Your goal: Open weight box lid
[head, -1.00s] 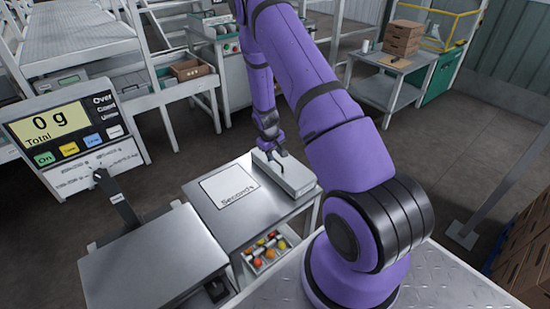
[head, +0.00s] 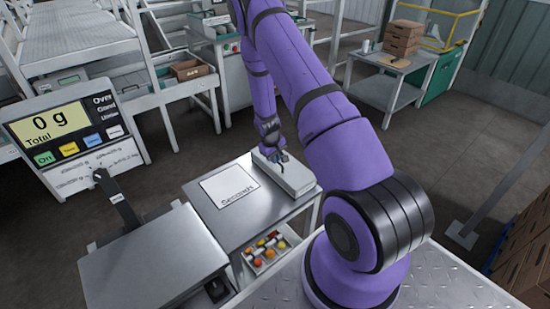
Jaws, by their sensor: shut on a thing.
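The weight box (head: 296,181) is a long, low grey box at the right back of the small metal table (head: 221,232). Its light grey lid appears closed. My gripper (head: 281,160) points down at the far end of the box top. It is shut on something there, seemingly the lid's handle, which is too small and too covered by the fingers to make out.
A white sheet with printed lettering (head: 229,188) lies left of the box. A scale with a steel platform (head: 152,262) and a display reading 0 g (head: 58,132) stands at left. Tomatoes lie in a tray (head: 262,266) under the table. Floor beyond the table is free.

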